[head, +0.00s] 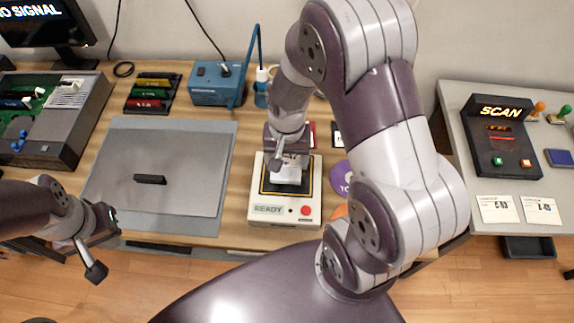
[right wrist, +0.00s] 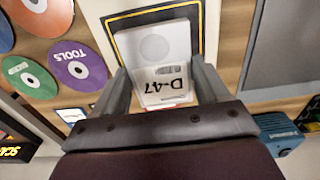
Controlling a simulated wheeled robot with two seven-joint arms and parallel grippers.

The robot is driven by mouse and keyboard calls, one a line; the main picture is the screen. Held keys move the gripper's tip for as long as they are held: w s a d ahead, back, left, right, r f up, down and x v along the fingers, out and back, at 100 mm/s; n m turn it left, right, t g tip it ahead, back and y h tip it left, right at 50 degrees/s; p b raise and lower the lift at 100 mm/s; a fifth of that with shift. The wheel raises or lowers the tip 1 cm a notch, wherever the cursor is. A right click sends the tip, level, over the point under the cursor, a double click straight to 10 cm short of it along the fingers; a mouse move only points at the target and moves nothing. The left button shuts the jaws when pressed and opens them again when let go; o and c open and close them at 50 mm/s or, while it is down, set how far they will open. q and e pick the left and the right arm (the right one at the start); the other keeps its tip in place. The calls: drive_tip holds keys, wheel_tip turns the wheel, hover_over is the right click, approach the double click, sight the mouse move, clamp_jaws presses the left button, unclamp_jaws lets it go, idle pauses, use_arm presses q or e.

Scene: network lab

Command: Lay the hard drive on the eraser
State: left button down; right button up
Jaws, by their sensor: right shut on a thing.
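The eraser (head: 312,190) is a cream box with a READY label, a red button and a dark pad with a yellow border. It also shows in the right wrist view (right wrist: 210,40). My right gripper (head: 288,166) points down over the pad. It is shut on the hard drive (head: 286,176), a light case marked D-47, which lies between the fingers in the right wrist view (right wrist: 166,62). The drive is within the yellow border as seen from above; I cannot tell whether it touches the pad. My left gripper (head: 108,222) is off the table's front left; its fingers are unclear.
A grey mat (head: 190,195) with a small black bar (head: 150,179) lies left of the eraser. A blue box (head: 215,88) stands behind. Round discs, one purple marked TOOLS (right wrist: 80,66), lie beside the eraser. A SCAN unit (head: 502,138) stands on the right table.

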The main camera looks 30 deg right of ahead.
sight(287, 163)
drive_tip(key=shift+f, duration=1.9)
drive_tip(key=shift+s, duration=0.1)
drive_tip(key=shift+f, duration=0.2)
drive_tip(key=o, duration=1.2)
wheel_tip(287, 163, up, 12)
drive_tip(key=shift+r+p, duration=0.15)
drive_tip(key=shift+p, duration=0.25)
drive_tip(key=s+n, duration=0.1)
drive_tip(key=n, duration=0.1)
drive_tip(key=s+a+n+t, duration=0.1)
drive_tip(key=n, duration=0.1)
drive_tip(key=s+a+n, duration=0.1)
drive_tip(key=s+n, duration=0.1)
drive_tip(key=shift+s+a+n, duration=0.1)
drive_tip(key=shift+a+n, duration=0.1)
drive_tip(key=shift+n, duration=0.1)
